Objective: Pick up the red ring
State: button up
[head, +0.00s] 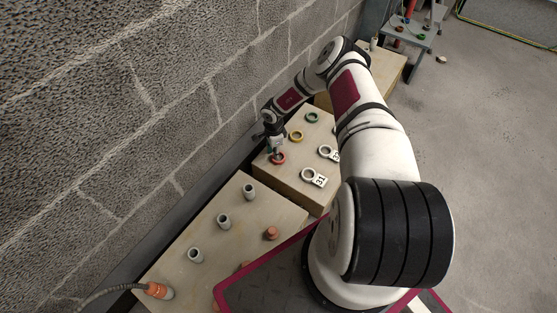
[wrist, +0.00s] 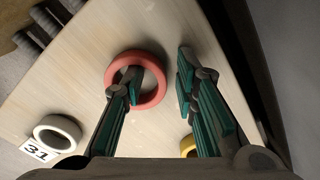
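The red ring (wrist: 111,72) lies flat on a light wooden box top (wrist: 75,60). In the head view the red ring (head: 279,159) is near the left edge of the middle box, just below my gripper (head: 274,148). In the wrist view my gripper (wrist: 158,82) is open. Its left fingertip is over the ring's hole, and its right fingertip is outside the ring on the right. I cannot tell whether either finger touches the ring. Nothing is held between the fingers.
A yellow ring (head: 297,136), a green ring (head: 313,118) and white rings with number tags (head: 308,174) lie on the same box. A nearer box (head: 225,255) bears grey pegs (head: 223,220) and orange pieces. A block wall (head: 130,110) runs close along the left.

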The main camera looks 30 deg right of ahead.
grip_shut()
jog(key=shift+r, duration=0.2)
